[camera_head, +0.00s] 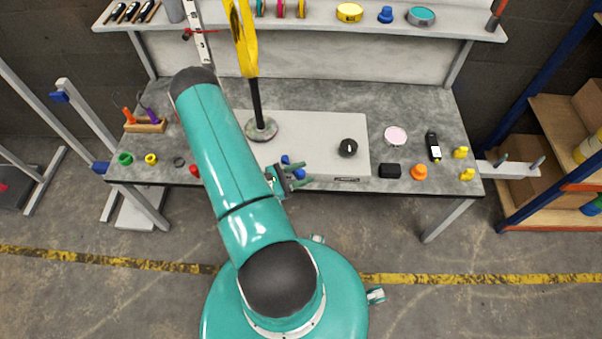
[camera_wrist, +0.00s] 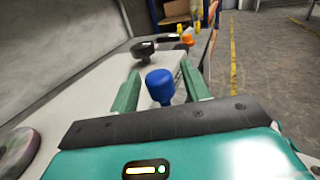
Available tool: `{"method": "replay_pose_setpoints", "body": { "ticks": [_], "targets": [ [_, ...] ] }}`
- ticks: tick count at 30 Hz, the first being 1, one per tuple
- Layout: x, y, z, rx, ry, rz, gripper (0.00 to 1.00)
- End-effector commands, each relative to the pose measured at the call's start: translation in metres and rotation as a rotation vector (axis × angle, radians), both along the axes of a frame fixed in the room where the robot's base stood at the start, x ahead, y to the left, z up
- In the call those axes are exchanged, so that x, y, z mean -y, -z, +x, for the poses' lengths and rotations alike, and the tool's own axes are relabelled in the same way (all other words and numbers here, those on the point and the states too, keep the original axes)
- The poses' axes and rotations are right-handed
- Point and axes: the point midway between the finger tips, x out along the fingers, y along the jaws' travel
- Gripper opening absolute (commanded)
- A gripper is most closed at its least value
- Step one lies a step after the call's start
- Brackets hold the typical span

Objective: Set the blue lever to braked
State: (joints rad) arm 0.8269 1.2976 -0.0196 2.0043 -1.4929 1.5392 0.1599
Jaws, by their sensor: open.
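The blue lever (camera_wrist: 160,86) shows its rounded knob in the wrist view, between the two green fingers of my gripper (camera_wrist: 158,85). Both fingers stand apart from it, with a gap on each side. In the head view the blue lever (camera_head: 292,161) is a small blue shape at the front of the light panel box (camera_head: 320,130), partly hidden by my arm. My gripper (camera_head: 300,176) is open there, at the box's front edge. The lever's markings and its set position cannot be read.
A black knob (camera_head: 348,148) sits on the box to the right. A yellow-and-black post (camera_head: 250,60) stands on a round base behind my arm. Small items, among them an orange knob (camera_head: 419,172) and a black device (camera_head: 433,147), lie on the grey bench (camera_head: 385,100).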

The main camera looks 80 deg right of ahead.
Motion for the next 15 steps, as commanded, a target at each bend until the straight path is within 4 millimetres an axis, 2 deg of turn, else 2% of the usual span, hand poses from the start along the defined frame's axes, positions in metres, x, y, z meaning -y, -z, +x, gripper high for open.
{"method": "replay_pose_setpoints", "body": {
  "ticks": [5, 8, 12, 13, 15],
  "targets": [
    [0.0000, 0.0000, 0.0001, 0.000, -0.001, 0.000, 0.47],
    [0.0000, 0.0000, 0.0002, 0.000, -0.001, 0.000, 0.31],
    [0.0000, 0.0000, 0.0004, 0.000, -0.001, 0.000, 0.04],
    [-0.0001, 0.0000, 0.0004, 0.000, -0.001, 0.000, 0.00],
    [-0.0001, 0.0000, 0.0004, 0.000, -0.001, 0.000, 0.00]
  ]
}}
